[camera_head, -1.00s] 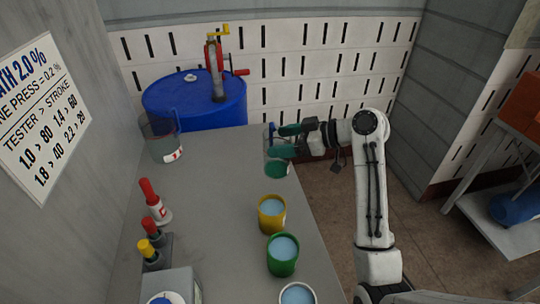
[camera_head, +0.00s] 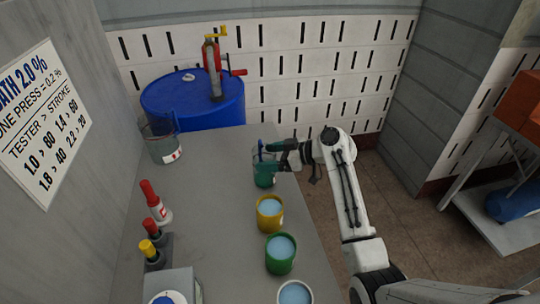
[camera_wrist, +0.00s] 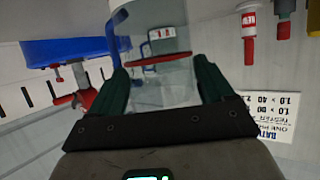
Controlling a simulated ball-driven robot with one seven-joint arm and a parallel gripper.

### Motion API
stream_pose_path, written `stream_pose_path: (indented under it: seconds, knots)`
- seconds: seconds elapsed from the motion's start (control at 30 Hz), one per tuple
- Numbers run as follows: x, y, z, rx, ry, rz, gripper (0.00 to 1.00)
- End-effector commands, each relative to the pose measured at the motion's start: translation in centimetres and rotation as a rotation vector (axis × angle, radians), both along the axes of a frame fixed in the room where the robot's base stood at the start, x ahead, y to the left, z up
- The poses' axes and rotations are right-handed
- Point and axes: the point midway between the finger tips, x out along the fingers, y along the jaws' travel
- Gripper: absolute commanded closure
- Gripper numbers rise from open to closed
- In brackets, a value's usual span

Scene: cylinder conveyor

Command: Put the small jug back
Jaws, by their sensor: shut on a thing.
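A larger clear jug (camera_head: 163,148) with a red-and-white label stands at the table's far left.
A blue drum (camera_head: 205,108) with a hand pump (camera_head: 212,68) stands behind the grey table (camera_head: 215,210). Yellow (camera_head: 270,213) and green (camera_head: 281,253) cups of liquid stand nearer on the right. Red and yellow-topped items (camera_head: 153,228) line the left. The table's middle is clear.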

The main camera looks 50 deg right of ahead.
Motion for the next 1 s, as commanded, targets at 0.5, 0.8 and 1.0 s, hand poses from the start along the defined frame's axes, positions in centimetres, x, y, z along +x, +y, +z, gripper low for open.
stream_pose_path:
  seconds: [0.5,0.8,1.0]
  knots:
    - [0.0,0.0,-0.1,0.000,0.000,0.000,0.00]
    - [-1.4,-0.7,0.6,0.000,-0.001,-0.002,0.00]
    - [-4.8,-2.4,2.1,-0.002,-0.003,-0.004,0.00]
